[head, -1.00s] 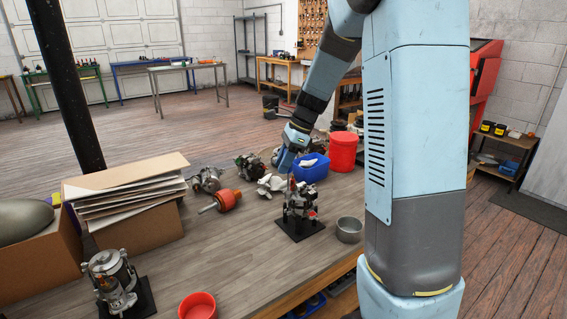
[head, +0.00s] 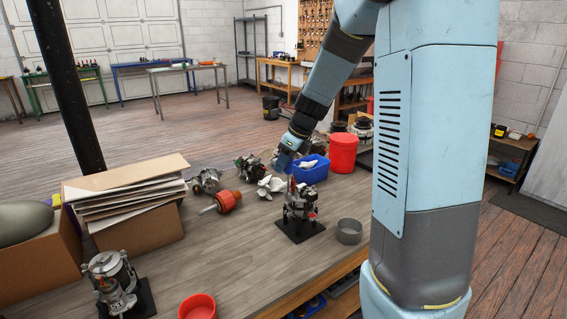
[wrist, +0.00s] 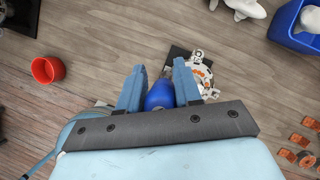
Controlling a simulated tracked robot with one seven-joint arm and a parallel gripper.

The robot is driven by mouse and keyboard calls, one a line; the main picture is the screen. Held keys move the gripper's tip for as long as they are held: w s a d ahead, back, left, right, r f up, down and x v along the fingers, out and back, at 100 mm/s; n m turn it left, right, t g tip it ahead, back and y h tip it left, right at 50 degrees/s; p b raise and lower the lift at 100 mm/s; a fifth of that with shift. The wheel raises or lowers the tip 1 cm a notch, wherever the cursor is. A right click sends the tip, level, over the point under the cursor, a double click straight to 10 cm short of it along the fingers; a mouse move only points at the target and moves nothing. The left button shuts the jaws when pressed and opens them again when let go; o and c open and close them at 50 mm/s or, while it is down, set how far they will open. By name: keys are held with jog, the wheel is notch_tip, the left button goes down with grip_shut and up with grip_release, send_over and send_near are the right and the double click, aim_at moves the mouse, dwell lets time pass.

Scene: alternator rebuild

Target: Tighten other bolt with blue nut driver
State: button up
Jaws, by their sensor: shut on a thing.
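My gripper (wrist: 162,80) is shut on the blue nut driver (wrist: 160,96). Its rounded blue handle shows between the two fingers in the wrist view, and a bit of its shaft shows past it. In the head view, my gripper (head: 287,160) is just above and behind the alternator (head: 299,203) on its black stand (head: 305,233) at the bench's middle. The alternator also shows in the wrist view (wrist: 203,76), just beyond the right finger. The bolts are too small to tell apart, and the driver's tip is unclear, so contact cannot be told.
A grey metal cup (head: 349,231) stands right of the stand. A blue bin (head: 312,170) and red bucket (head: 343,152) are behind. An orange-red rotor part (head: 227,200) lies left. A red bowl (head: 197,306) and another alternator (head: 113,280) are at the front left.

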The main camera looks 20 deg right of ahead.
jog(key=m, duration=0.1)
jog(key=m+h, duration=0.1)
jog(key=m, duration=0.1)
jog(key=m+t, duration=0.1)
jog(key=shift+w+d+m+h, duration=0.2)
jog(key=shift+d+m+h, duration=0.1)
jog(key=shift+m, duration=0.1)
jog(key=shift+r, duration=0.2)
notch_tip(320, 180, up, 5)
jog(key=shift+a+f, duration=0.1)
dwell(0.9)
